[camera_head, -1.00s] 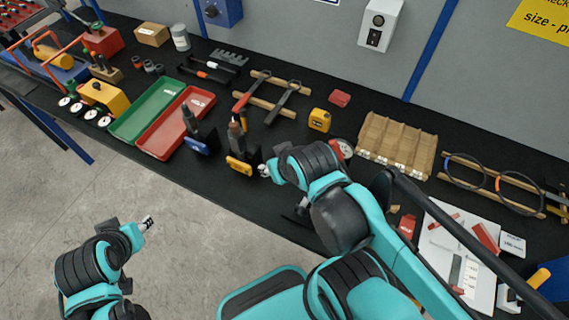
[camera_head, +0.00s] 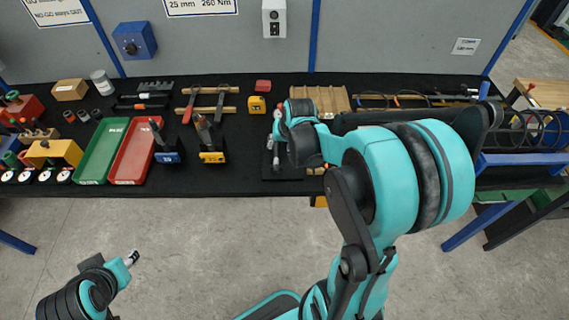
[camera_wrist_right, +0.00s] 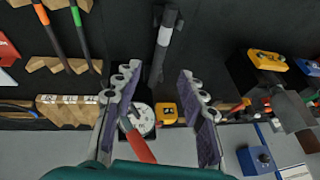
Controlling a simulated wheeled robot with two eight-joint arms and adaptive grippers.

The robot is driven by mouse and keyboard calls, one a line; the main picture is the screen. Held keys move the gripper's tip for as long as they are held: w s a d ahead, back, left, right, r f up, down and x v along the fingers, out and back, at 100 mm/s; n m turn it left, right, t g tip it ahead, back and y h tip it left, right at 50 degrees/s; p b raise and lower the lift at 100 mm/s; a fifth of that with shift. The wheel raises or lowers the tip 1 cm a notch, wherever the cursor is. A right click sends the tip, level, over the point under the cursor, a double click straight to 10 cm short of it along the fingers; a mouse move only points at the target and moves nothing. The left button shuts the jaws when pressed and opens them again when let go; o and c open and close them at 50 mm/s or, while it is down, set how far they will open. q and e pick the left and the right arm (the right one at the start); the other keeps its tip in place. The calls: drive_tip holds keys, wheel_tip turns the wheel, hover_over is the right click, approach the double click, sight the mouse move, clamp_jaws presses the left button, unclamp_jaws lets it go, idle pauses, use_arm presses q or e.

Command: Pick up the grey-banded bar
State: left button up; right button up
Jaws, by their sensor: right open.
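In the right wrist view, a dark bar with a pale grey band (camera_wrist_right: 165,36) lies on the black bench top, running lengthwise between the fingers of my right gripper (camera_wrist_right: 157,78). The gripper is open, its fingers spread on either side of the bar's near part; I cannot tell whether they touch it. In the head view, a dark bar (camera_head: 276,158), probably the same one, shows just below my right wrist. My right fingers are mostly hidden there by the arm. My left gripper (camera_head: 132,257) is over the floor at lower left, too small to read.
Bars with orange (camera_wrist_right: 41,14) and green (camera_wrist_right: 76,16) bands rest on wooden racks beside it. A dial gauge (camera_wrist_right: 145,112), a red-handled tool and a yellow tape measure (camera_wrist_right: 165,110) lie close to the fingers. Red (camera_head: 133,155) and green trays stand left on the bench.

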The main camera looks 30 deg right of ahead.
sight(276, 151)
drive_tip(key=b+x, duration=0.2)
drive_tip(key=x, duration=0.5)
drive_tip(key=shift+w+d+b, duration=0.1)
drive_tip(key=shift+d+b, duration=0.05)
drive_tip(key=shift+b, duration=0.15)
drive_tip(key=shift+w+f, duration=0.25)
drive_tip(key=shift+f, duration=0.15)
drive_tip(key=shift+r, duration=0.1)
clamp_jaws()
